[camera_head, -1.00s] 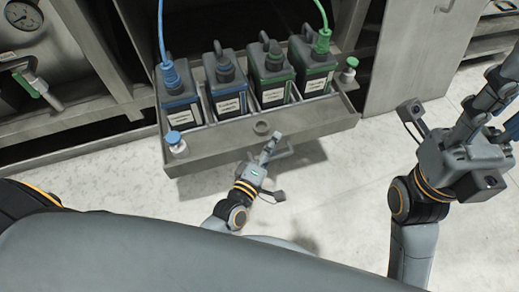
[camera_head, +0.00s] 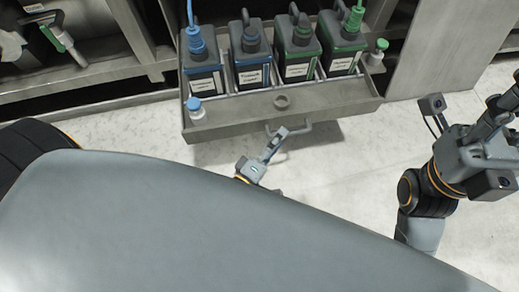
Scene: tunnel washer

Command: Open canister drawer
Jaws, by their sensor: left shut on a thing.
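The grey metal canister drawer (camera_head: 235,124) stands pulled out from the machine in the upper middle of the head view. It holds several dark canisters, two with blue trim on the left (camera_head: 251,73) and two with green trim on the right (camera_head: 297,72). A bar handle (camera_head: 306,127) sits on its front, below a round fitting (camera_head: 281,102). My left gripper (camera_head: 278,134) is shut on the left part of this handle; the fingertips partly hide it. My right gripper (camera_head: 500,118) is at the right edge, away from the drawer and partly cut off, so its jaws cannot be judged.
A blue hose (camera_head: 190,12) and a green-topped hose fitting (camera_head: 354,18) join the outer canisters. A grey panel (camera_head: 445,45) stands right. Pale floor (camera_head: 355,165) lies clear before the drawer.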

